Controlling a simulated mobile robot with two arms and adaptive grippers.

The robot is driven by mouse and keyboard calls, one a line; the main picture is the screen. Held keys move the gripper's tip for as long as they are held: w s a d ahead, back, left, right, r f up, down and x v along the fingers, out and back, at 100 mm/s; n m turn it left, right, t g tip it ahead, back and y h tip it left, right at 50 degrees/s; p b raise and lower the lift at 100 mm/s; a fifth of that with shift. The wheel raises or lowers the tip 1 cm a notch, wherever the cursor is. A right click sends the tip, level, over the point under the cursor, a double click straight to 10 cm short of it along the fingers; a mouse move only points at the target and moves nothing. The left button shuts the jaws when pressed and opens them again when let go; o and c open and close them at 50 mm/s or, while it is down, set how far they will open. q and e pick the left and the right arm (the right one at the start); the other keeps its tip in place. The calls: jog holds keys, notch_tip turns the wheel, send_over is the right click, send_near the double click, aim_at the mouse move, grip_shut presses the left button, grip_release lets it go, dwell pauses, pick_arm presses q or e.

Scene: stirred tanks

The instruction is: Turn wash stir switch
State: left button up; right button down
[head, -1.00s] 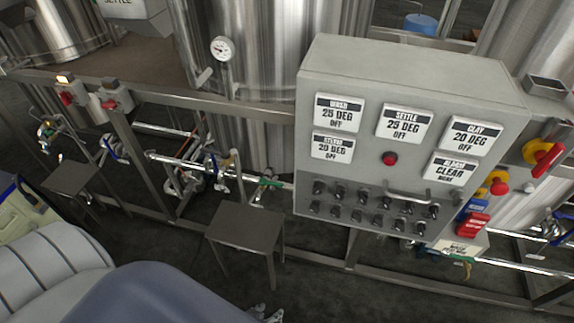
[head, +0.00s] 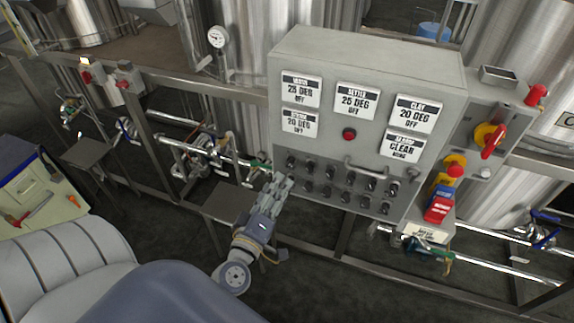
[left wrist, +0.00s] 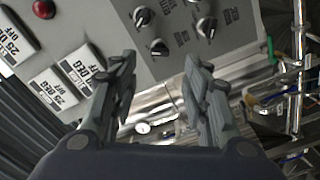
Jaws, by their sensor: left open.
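The grey control panel (head: 300,225) carries two rows of black rotary knobs (head: 338,190) under its display plates. The wash plate (head: 300,90) reads 25 DEG OFF. I cannot read which knob is labelled wash stir. My left gripper (head: 280,180) is near the lower left corner of the panel, by the leftmost knobs, and covers part of that area. In the left wrist view the left gripper (left wrist: 160,62) is open and empty, with a black knob (left wrist: 158,47) just beyond the gap between its fingers and another knob (left wrist: 207,27) to the right. My right gripper is not in view.
A red button (head: 349,134) and a metal handle (head: 366,171) stick out from the panel. A yellow and red switch (head: 489,137) is to its right. A small dark stand (head: 205,203) is left of my gripper, with pipes and steel tanks behind.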

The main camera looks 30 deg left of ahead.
aim_at(289, 165)
pick_arm(q)
jog(key=p+x, duration=0.1)
jog(key=x, duration=0.6)
jog(key=shift+d+p, duration=0.1)
jog(key=shift+p, duration=0.2)
jog(key=shift+w, duration=0.65)
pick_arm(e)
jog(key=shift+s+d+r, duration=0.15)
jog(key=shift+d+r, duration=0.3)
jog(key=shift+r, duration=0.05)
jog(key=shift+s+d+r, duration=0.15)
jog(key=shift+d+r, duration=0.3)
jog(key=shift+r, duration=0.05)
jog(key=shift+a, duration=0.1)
pick_arm(q)
jog(key=shift+c, duration=0.5)
grip_shut()
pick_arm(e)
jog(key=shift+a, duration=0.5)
